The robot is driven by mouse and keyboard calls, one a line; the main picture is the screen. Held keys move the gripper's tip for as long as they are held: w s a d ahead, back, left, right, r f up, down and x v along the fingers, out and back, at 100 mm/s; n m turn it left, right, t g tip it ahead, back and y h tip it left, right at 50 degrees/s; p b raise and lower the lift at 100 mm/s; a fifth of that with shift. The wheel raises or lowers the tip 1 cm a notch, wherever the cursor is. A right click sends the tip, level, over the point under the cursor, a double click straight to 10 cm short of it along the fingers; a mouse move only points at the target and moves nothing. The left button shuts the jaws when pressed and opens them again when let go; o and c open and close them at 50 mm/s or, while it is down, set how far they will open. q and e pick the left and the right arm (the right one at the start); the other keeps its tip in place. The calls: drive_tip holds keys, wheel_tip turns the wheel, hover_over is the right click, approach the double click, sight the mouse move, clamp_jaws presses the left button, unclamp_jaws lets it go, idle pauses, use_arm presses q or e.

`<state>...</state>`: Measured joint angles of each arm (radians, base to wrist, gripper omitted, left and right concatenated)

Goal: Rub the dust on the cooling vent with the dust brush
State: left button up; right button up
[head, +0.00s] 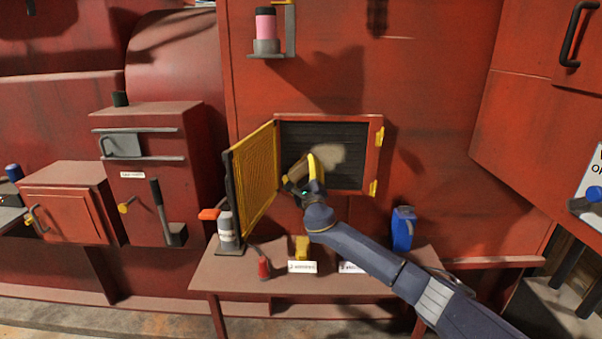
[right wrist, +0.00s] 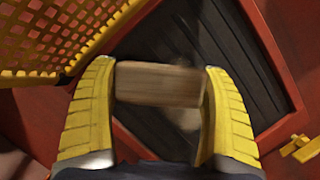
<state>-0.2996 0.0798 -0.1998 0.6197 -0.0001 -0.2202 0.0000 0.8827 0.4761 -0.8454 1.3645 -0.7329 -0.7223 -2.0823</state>
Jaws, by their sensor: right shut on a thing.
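The cooling vent (head: 354,172) is a dark slatted panel in a red frame, with its yellow mesh door (head: 255,180) swung open to the left. A pale dust patch (head: 330,153) shows on the slats; a faint pale blur (right wrist: 184,120) shows below the brush in the right wrist view. My right gripper (head: 303,173) is in front of the vent, shut on the dust brush. The brush's wooden block (right wrist: 158,84) lies between the yellow fingers. Its bristles are hidden, and I cannot tell whether it touches the slats. My left gripper is not in view.
Below the vent, a small table (head: 222,273) holds a red item (head: 263,266), a yellow item (head: 302,247), a grey-white canister (head: 227,232) and a blue container (head: 402,230). The mesh door bounds the left side; yellow hinge brackets (head: 376,161) stick out at the right.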

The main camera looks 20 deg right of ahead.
drive_tip(key=shift+w+d, duration=0.3)
drive_tip(key=shift+w, duration=0.65)
idle(0.9)
drive_tip(key=shift+d, duration=0.1)
drive_tip(key=shift+s+d, duration=0.35)
drive_tip(key=shift+d, duration=0.55)
drive_tip(key=shift+s+d, duration=0.3)
drive_tip(key=shift+d, duration=0.55)
drive_tip(key=shift+s+d, duration=0.5)
drive_tip(key=shift+d, duration=1.3)
drive_tip(key=shift+s+d, duration=0.55)
drive_tip(key=shift+d, duration=1.25)
drive_tip(key=shift+s+d, duration=0.5)
drive_tip(key=shift+d, duration=1.3)
drive_tip(key=shift+s+d+r, duration=0.1)
drive_tip(key=shift+d+r, duration=0.15)
drive_tip(key=shift+r, duration=0.4)
drive_tip(key=shift+a+r, duration=0.1)
drive_tip(key=shift+r, duration=0.2)
drive_tip(key=shift+w+a+f, duration=0.1)
drive_tip(key=shift+w+a, duration=0.15)
drive_tip(key=shift+a, duration=0.75)
drive_tip(key=shift+w+a, duration=0.25)
drive_tip(key=shift+a, duration=0.75)
drive_tip(key=shift+w+a, duration=0.4)
drive_tip(key=shift+a, duration=0.8)
drive_tip(key=shift+w+a, duration=0.4)
drive_tip(key=shift+a, duration=0.85)
drive_tip(key=shift+w+a, duration=0.4)
drive_tip(key=shift+a, duration=0.8)
